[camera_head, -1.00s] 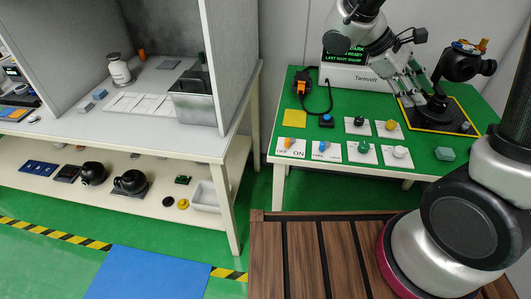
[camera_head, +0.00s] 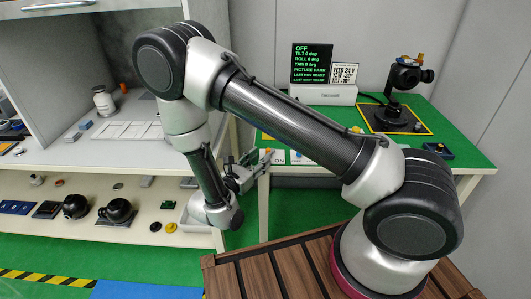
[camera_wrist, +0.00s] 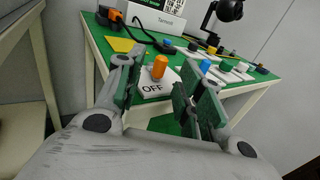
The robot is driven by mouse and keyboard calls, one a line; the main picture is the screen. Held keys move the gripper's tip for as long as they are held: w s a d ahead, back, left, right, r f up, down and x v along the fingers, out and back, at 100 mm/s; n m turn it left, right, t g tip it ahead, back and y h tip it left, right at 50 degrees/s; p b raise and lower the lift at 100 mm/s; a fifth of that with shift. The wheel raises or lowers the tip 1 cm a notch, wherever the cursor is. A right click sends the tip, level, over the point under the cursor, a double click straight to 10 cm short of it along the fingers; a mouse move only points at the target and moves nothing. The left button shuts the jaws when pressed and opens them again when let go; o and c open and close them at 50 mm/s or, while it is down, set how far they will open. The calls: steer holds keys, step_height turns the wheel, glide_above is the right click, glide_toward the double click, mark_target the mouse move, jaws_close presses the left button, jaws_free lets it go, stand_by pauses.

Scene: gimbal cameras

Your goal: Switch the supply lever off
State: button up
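In the head view the lever (camera_head: 269,152) is small and partly screened by my arm. My gripper (camera_wrist: 156,88) is open and empty. Its two green-padded fingers lie either side of the lever in the wrist view, with the lever appearing beyond the tips; contact cannot be told. The dark display (camera_head: 312,64) reads OFF in its top line, with PICTURE DARK below.
A blue knob (camera_wrist: 205,66) on a neighbouring plate and several more knobs stand right of the lever. A yellow square (camera_wrist: 120,44) and a black cable lie behind. A gimbal camera (camera_head: 408,75) stands at the back right. A grey-walled bench (camera_head: 70,160) is at the left.

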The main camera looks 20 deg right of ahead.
steer(key=shift+x, duration=2.8)
